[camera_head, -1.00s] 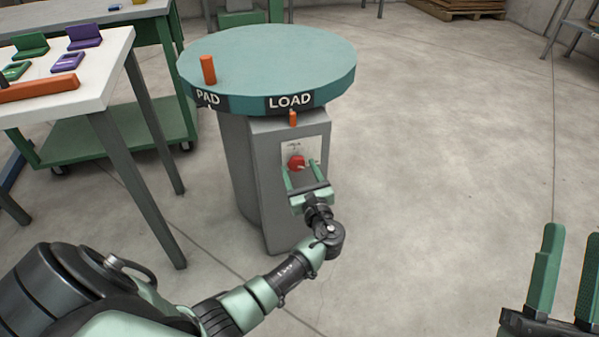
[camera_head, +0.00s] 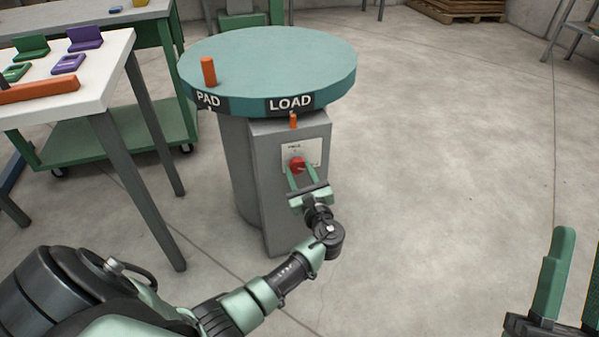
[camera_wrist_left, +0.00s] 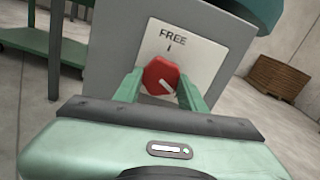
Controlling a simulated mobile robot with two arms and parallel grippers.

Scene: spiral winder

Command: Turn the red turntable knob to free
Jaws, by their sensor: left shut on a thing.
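The red turntable knob (camera_head: 297,165) is on a white plate (camera_head: 315,148) on the grey pedestal's front. In the left wrist view the red knob (camera_wrist_left: 160,74) sits below the word FREE (camera_wrist_left: 173,37) and its tick. A white mark on the knob's face points to the lower right, away from that tick. My left gripper (camera_head: 302,171) is shut on the knob, with one green finger on each side, also in the left wrist view (camera_wrist_left: 163,86). My right gripper (camera_head: 574,270) is at the lower right, empty, its fingers apart, one cut by the frame's edge.
The round teal turntable (camera_head: 270,60), marked PAD and LOAD, tops the grey pedestal (camera_head: 275,185). An orange peg (camera_head: 208,71) stands on it. A white table (camera_head: 100,85) with green, purple and orange parts stands left.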

